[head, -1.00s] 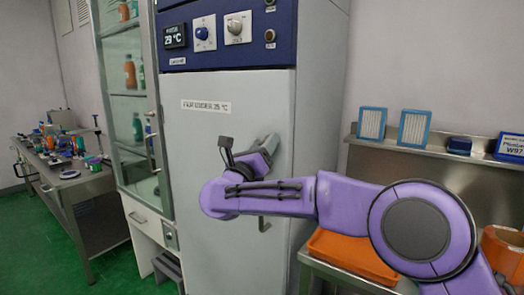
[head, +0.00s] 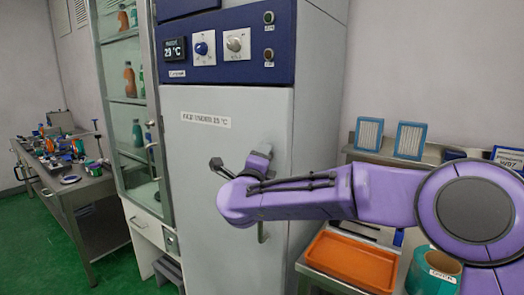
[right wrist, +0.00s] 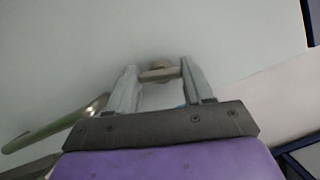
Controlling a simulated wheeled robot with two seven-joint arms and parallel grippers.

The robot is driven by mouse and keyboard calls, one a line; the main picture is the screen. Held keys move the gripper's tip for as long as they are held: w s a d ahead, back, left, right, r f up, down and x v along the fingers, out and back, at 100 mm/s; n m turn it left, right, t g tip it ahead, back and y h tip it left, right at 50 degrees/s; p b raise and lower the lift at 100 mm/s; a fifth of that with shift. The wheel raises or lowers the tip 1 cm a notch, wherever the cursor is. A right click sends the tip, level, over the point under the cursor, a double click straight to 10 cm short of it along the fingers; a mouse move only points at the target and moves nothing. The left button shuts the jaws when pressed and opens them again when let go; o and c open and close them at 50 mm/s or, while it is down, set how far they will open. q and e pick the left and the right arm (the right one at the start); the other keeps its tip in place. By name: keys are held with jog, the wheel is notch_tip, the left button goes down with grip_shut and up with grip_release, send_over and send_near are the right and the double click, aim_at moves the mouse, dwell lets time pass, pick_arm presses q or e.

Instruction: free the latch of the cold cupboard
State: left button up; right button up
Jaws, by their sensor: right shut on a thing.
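The cold cupboard (head: 215,165) is a tall grey cabinet with a blue control panel (head: 230,45) reading about 29 °C. Its door looks closed, and a vertical handle (head: 262,230) shows just below my right arm. In the right wrist view, my right gripper (right wrist: 158,82) faces the pale door, its two grey fingers on either side of a small short bar, apparently the latch (right wrist: 158,73). The gripper is shut on it. In the head view the purple wrist hides the fingertips and latch. My left gripper is not in view.
A glass-fronted cabinet (head: 122,110) with bottles stands left of the cupboard. A cluttered steel bench (head: 85,190) is at far left.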

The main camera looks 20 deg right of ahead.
jog(key=n+p, duration=0.2)
jog(key=shift+r+g+y+p, duration=0.25)
jog(key=shift+g+y+p, duration=0.05)
jog(key=shift+g+p, duration=0.1)
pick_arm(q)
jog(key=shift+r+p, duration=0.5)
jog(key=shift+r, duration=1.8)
pick_arm(e)
jog(key=shift+f+n, duration=0.2)
jog(key=shift+n, duration=0.4)
jog(key=o, duration=1)
jog(key=shift+o, duration=0.2)
pick_arm(q)
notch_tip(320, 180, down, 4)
jog(key=b, duration=0.3)
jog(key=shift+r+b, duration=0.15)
jog(key=shift+b, duration=0.2)
pick_arm(e)
jog(key=v, duration=1)
jog(key=shift+s, duration=0.25)
